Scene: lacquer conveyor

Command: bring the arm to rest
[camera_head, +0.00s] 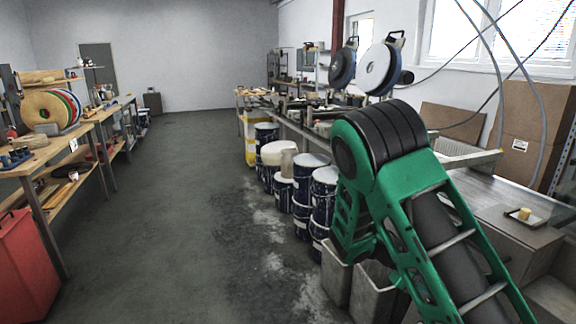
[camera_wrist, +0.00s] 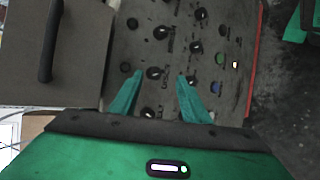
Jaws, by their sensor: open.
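My gripper (camera_wrist: 160,78) shows in the wrist view with two teal fingers apart and nothing between them. The fingers point at a dark grey panel (camera_wrist: 135,45) with several black knobs, and the fingertips overlap it in the picture. I cannot tell whether they touch it. In the head view my green arm (camera_head: 400,180) is raised and bent at the right, with a black-banded joint at the top. The gripper itself is not visible in that view.
In the wrist view a grey-brown front with a black handle (camera_wrist: 50,45) lies left of the panel. In the head view, drums (camera_head: 323,195) and grey bins (camera_head: 337,275) stand beside my arm. The middle floor (camera_head: 185,200) is clear.

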